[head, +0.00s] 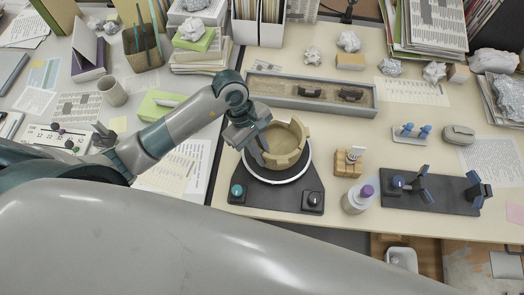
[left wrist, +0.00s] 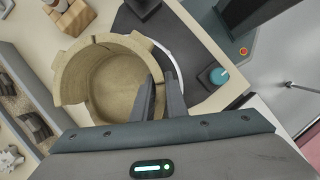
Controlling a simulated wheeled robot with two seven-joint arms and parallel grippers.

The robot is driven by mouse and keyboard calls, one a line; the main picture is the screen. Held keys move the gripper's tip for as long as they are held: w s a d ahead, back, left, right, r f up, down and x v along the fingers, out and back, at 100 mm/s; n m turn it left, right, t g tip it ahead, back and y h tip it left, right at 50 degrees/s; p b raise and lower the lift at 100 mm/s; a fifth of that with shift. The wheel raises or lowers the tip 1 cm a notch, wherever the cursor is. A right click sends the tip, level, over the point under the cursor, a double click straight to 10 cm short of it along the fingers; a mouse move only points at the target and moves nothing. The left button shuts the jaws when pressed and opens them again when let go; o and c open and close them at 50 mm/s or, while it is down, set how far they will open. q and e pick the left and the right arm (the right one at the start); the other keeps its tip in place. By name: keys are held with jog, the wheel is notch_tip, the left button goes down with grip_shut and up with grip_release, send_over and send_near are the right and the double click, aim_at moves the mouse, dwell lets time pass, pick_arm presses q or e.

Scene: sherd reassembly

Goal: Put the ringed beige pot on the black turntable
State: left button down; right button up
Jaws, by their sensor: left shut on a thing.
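The beige pot (head: 290,157), a round open bowl with a notched, broken rim, is over the white-edged disc of the black turntable (head: 272,197). I cannot tell whether it rests on the disc or hangs just above it. My left gripper (head: 262,152) is shut on the left part of the pot's wall. In the left wrist view, the fingers (left wrist: 161,97) straddle the wall of the pot (left wrist: 95,85), and part of the turntable's white edge (left wrist: 180,62) shows beside it. My right gripper is not in view.
A long grey tray (head: 310,103) with dark sherds lies behind the turntable. A wooden block (head: 348,164), a purple-capped bottle (head: 357,199) and a black stand (head: 430,194) are to the right. Papers, books and a pen holder (head: 142,50) crowd the left.

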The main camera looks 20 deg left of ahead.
pick_arm(q)
jog(key=shift+f, duration=0.1)
jog(key=shift+f+b, duration=0.2)
jog(key=shift+b, duration=0.1)
jog(key=c, duration=1.8)
grip_release()
jog(key=shift+o, duration=0.2)
jog(key=shift+r, duration=0.2)
jog(key=shift+w+a+r, duration=0.1)
jog(key=shift+a+r, duration=0.05)
jog(key=shift+r, duration=0.1)
jog(key=b+v, duration=0.4)
jog(key=v, duration=0.6)
jog(key=shift+r, duration=0.15)
jog(key=shift+a+r, duration=0.2)
jog(key=shift+r, duration=0.3)
